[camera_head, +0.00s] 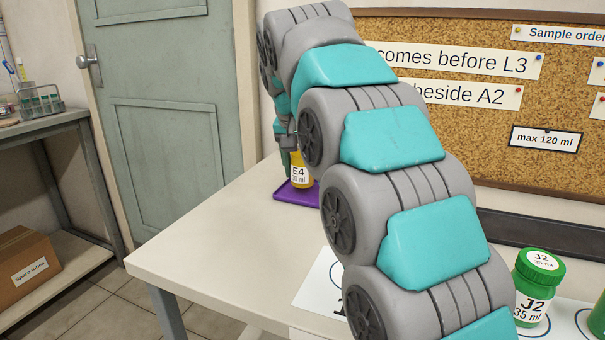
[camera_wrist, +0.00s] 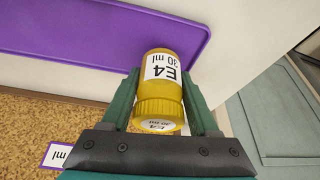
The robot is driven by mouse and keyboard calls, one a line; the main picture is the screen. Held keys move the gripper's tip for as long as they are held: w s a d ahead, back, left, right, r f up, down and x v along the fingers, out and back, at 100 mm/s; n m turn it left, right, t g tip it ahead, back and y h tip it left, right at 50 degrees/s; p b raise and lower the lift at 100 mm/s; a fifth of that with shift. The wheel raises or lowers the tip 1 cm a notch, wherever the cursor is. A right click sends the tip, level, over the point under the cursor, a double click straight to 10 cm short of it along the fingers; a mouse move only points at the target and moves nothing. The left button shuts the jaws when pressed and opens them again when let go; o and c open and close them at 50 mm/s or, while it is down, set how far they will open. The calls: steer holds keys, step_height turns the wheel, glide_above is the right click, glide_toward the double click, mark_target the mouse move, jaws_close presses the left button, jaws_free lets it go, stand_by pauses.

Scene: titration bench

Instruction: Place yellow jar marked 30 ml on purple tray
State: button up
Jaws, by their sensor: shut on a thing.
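The yellow jar (camera_head: 301,171) has a white label reading E4 and 30 ml. It is upright in the head view. My gripper (camera_wrist: 160,88) is shut on the yellow jar, with one green finger on each side of it, as the wrist view shows (camera_wrist: 157,110). The purple tray (camera_head: 283,194) lies on the table below the jar. In the wrist view the tray's rim (camera_wrist: 100,38) runs behind the jar's base, near a corner. I cannot tell whether the jar touches the tray. My arm hides part of the table around them.
A green jar (camera_head: 537,285) labelled J2, 35 ml stands at the front right, near a marked white sheet (camera_head: 320,285). A cork board (camera_head: 470,120) with notes is behind the table. The table's left part (camera_head: 210,245) is clear.

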mark_target(300, 151)
steer(key=shift+f, duration=0.65)
steer(key=shift+f, duration=0.1)
steer(key=o, duration=1.4)
steer(key=shift+c, duration=0.2)
steer(key=shift+r, duration=0.2)
steer(key=v, duration=0.7)
steer(key=shift+w, duration=0.1)
steer(key=p+v, duration=0.4)
steer(key=v, duration=0.1)
